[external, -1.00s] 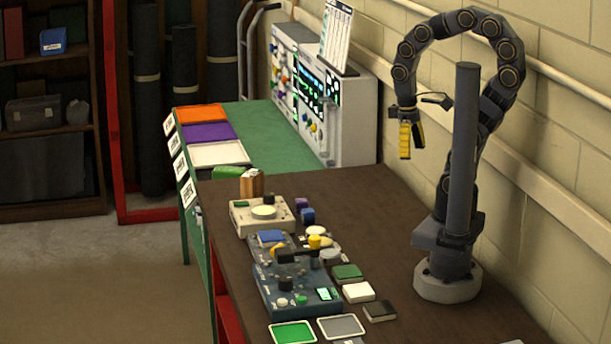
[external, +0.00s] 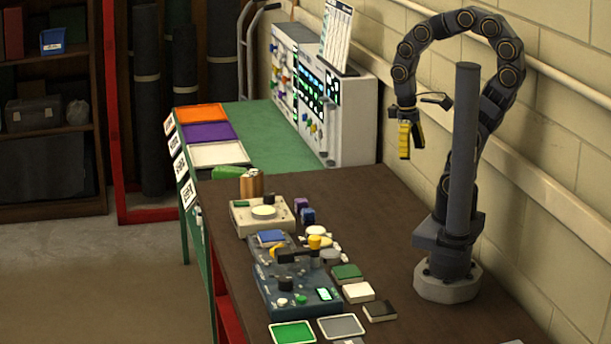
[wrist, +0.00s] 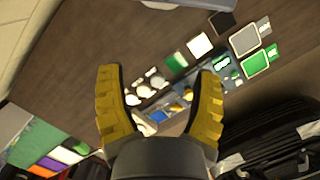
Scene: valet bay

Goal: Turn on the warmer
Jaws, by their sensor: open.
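A beige box with a round pale plate and a dark knob (external: 262,216) stands on the brown bench; it may be the warmer, but I cannot tell for sure. In front of it are a blue-grey unit with a blue pad (external: 270,238) and a dark blue panel with knobs and a small lit display (external: 296,291). My gripper (external: 411,140) hangs high above the bench's right side, apart from all of these. In the wrist view my gripper (wrist: 158,74) is open and empty, with its yellow fingers spread. The beige box is not clear there.
Green, white and black blocks (external: 358,292) lie right of the panels. A green tray (external: 292,333) and a grey tray (external: 341,327) lie at the front. Orange, purple and white trays (external: 209,131) sit on the green table. The bench between the blocks and my base is clear.

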